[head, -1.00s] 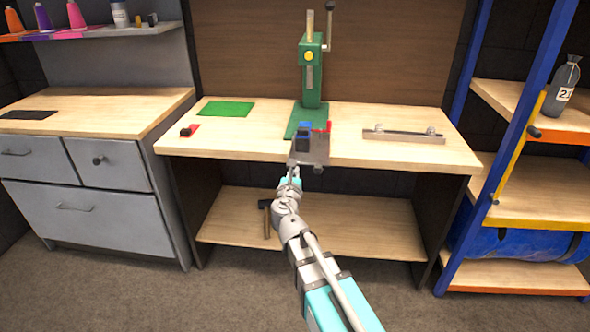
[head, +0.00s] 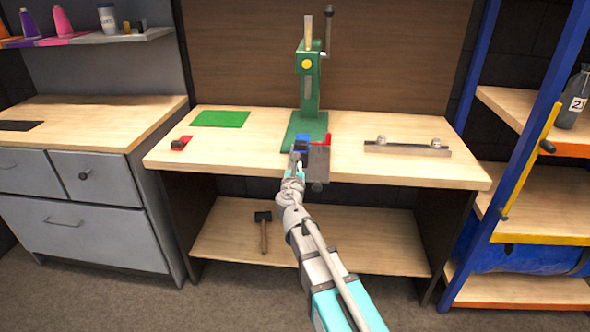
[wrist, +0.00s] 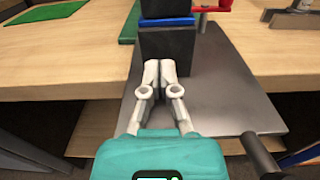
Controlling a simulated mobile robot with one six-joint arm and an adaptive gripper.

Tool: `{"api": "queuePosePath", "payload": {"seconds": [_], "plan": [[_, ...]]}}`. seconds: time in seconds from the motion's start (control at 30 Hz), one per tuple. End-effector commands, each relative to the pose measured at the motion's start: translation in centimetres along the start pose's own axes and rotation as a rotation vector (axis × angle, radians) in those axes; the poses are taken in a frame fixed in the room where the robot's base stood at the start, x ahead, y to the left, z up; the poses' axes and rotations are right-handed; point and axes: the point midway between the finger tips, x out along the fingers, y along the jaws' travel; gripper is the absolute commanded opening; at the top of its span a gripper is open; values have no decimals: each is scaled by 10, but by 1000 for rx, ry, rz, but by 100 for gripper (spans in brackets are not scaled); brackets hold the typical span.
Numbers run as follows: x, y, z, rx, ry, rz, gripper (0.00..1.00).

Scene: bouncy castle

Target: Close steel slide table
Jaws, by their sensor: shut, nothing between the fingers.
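The steel slide table (head: 319,164) is a grey plate at the foot of the green press (head: 307,90), sticking out over the bench's front edge. It fills the middle right of the wrist view (wrist: 225,95), with a dark knob (wrist: 262,155) near its front edge. A dark block with a blue layer (wrist: 168,50) stands on its left side. My gripper (wrist: 160,68) is shut and empty, its fingertips at the block's near face; I cannot tell if they touch. In the head view my gripper (head: 296,162) partly hides the plate and block.
The wooden bench (head: 225,160) holds a green mat (head: 220,119), a small red item (head: 181,143) and a metal bar (head: 407,149). A hammer (head: 263,230) lies on the lower shelf. Blue-framed shelving (head: 520,150) stands right, a grey cabinet (head: 80,190) left.

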Motion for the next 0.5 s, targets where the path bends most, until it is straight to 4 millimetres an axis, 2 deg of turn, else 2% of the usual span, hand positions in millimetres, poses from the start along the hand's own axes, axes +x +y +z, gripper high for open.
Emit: {"api": "queuePosePath", "payload": {"seconds": [0.37, 0.4, 0.5], "plan": [[0, 3, 0, 0, 0, 5, 0], [-2, 12, 0, 0, 0, 13, 0], [0, 7, 0, 0, 0, 8, 0]]}}
